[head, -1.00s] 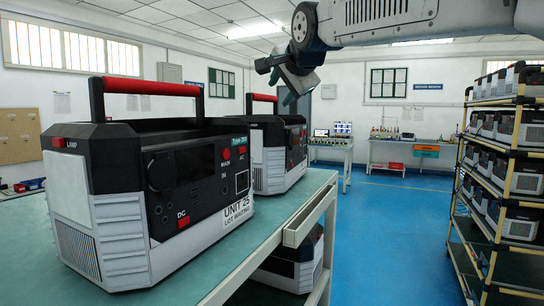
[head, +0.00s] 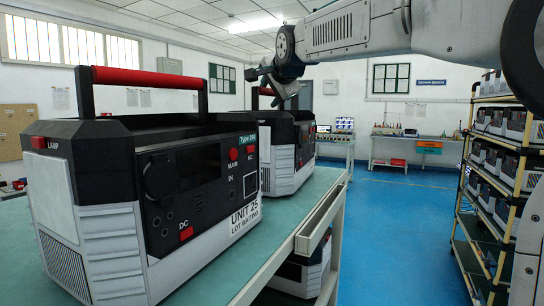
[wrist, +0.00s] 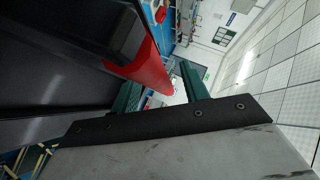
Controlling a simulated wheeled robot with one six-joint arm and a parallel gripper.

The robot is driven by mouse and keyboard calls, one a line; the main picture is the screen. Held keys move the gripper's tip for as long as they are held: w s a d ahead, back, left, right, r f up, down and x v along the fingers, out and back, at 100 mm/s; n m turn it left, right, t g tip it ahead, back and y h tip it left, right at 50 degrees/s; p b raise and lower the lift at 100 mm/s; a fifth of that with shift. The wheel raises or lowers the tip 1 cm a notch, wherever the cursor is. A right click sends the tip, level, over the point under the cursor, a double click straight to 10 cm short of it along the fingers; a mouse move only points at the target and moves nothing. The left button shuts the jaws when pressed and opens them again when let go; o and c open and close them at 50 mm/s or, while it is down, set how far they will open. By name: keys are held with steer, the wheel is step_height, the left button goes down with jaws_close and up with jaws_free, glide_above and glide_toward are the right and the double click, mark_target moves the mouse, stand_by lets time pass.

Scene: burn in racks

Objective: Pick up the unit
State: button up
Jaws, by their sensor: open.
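The near unit, labelled UNIT 25 (head: 110,215), is a white and black box with a red-topped handle (head: 145,77). It stands upright on the green bench top (head: 275,228) at the left of the head view. A second similar unit (head: 283,180) stands behind it. My gripper (head: 276,96) is open and empty, above that rear unit near its handle. In the wrist view a red handle bar (wrist: 148,66) lies between the two green fingers of my gripper (wrist: 160,82), over a dark body. I cannot tell how deep the bar sits between them.
Another unit (head: 295,277) sits under the bench top. A yellow-framed rack (head: 470,190) full of units stands at the right. The blue floor (head: 385,220) between bench and rack is clear. A workbench (head: 405,150) stands at the back wall.

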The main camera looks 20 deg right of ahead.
jaws_close()
steer(key=shift+a+f, duration=0.1)
stand_by(1.2)
steer(key=shift+r, duration=0.3)
